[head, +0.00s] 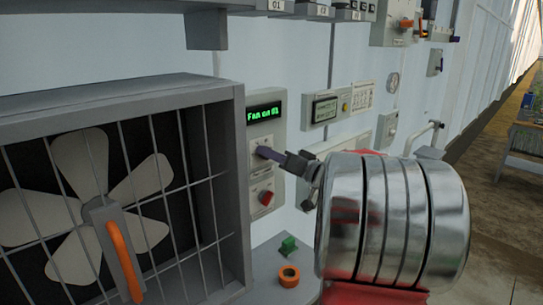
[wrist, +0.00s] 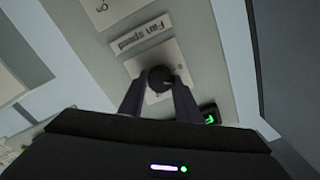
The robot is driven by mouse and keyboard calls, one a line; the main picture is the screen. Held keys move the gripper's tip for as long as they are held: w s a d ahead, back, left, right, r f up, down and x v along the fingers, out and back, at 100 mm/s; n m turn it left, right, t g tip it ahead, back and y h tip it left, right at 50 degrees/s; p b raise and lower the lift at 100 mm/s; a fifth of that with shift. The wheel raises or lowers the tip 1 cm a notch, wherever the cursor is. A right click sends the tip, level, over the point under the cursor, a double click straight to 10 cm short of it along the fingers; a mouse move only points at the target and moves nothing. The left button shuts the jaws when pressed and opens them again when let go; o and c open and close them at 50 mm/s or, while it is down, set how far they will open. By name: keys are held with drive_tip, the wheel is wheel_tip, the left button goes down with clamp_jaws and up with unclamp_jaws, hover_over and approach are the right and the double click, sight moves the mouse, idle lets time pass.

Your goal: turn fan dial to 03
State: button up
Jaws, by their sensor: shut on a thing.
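The fan dial (wrist: 159,79) is a dark round knob on a pale plate labelled "Fan speed" in the wrist view. My gripper (wrist: 158,90) is shut on it, with one finger on each side. In the head view my gripper (head: 268,153) reaches the panel under the display, and its fingers hide the dial. The green-lit display (head: 264,113) reads "Fan on" and a number starting with 0; its last digit is not clear. The dial's pointer is too dark to read.
A red knob (head: 266,198) sits on the plate below the dial. A caged fan (head: 95,200) with an orange handle (head: 124,262) stands to the left. A green block (head: 288,245) and an orange ring (head: 288,276) are on the ledge below.

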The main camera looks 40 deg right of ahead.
drive_tip(key=m, duration=0.9)
drive_tip(key=f+m, duration=0.1)
drive_tip(key=m, duration=1.9)
drive_tip(key=shift+f, duration=0.15)
drive_tip(key=shift+m, duration=0.3)
drive_tip(key=o, duration=1.1)
drive_tip(key=shift+a, duration=0.1)
drive_tip(key=shift+c, duration=0.2)
drive_tip(key=shift+r, duration=0.2)
